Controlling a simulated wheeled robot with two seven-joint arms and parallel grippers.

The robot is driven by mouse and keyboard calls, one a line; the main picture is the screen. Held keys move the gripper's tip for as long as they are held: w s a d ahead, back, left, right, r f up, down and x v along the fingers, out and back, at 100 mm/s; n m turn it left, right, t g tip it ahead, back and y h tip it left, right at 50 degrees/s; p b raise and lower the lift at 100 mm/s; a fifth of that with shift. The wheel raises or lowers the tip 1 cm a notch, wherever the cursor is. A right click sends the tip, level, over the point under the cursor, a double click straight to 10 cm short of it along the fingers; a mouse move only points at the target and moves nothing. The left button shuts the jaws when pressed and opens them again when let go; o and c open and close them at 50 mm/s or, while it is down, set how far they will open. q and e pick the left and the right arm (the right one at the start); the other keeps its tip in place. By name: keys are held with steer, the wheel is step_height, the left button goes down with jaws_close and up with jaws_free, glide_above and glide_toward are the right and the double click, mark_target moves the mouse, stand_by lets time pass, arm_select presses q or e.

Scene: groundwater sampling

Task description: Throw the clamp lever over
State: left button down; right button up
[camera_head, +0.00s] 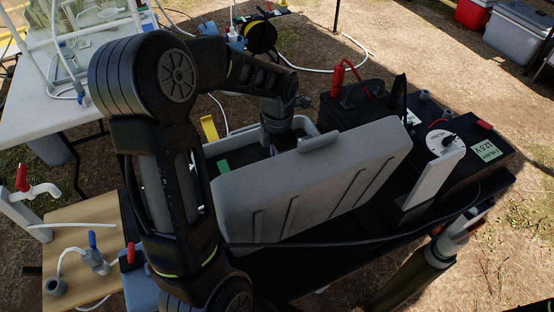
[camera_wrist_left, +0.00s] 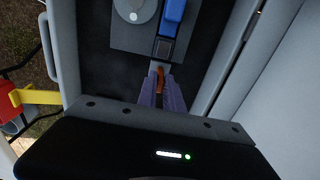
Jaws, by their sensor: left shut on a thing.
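In the left wrist view my left gripper (camera_wrist_left: 162,92) points down into a dark case interior, its two purple-grey fingers shut on a narrow orange-brown piece that looks like the clamp lever (camera_wrist_left: 159,78). Only a small part of the lever shows between the fingers. Just beyond the fingertips is a grey plate (camera_wrist_left: 125,40) bearing a round light disc and a blue block (camera_wrist_left: 172,15). In the head view my left arm reaches over the grey case, and the raised lid (camera_head: 315,185) hides the fingertips and lever. My right gripper is not in view.
The lid stands close to my wrist. A yellow piece (camera_head: 209,128) is at the case's left side. Right of the lid is a black battery box (camera_head: 480,150) with a red-handled tool (camera_head: 338,78) behind. A wooden board with taps (camera_head: 85,215) lies at left.

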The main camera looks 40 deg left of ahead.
arm_select(q)
steer(key=shift+w+a+r+p, duration=0.1)
steer(key=shift+a+p, duration=0.15)
steer(key=shift+p, duration=0.1)
steer(key=shift+w+a+f+g+h+p, duration=0.2)
steer(key=shift+w+a+h+p, duration=0.15)
steer(key=shift+a+p, duration=0.25)
steer(key=shift+w+a+f+g+h+p, duration=0.15)
steer(key=shift+w+a+g+h+p, duration=0.05)
steer(key=shift+a+h+p, duration=0.3)
steer(key=shift+w+a+f, duration=0.15)
steer(key=shift+a, duration=0.15)
steer(key=shift+f, duration=0.1)
steer(key=shift+w+a+f+g+h+p, duration=0.2)
steer(key=shift+w+a+f+g+h, duration=0.1)
steer(key=shift+a+f+h, duration=0.3)
steer(key=shift+w+a+f+g+h+p, duration=0.2)
steer(key=shift+w+a+f+g+h, duration=0.1)
steer(key=shift+a+f+h, duration=0.2)
steer(key=shift+s, duration=0.1)
steer(key=shift+f, duration=0.1)
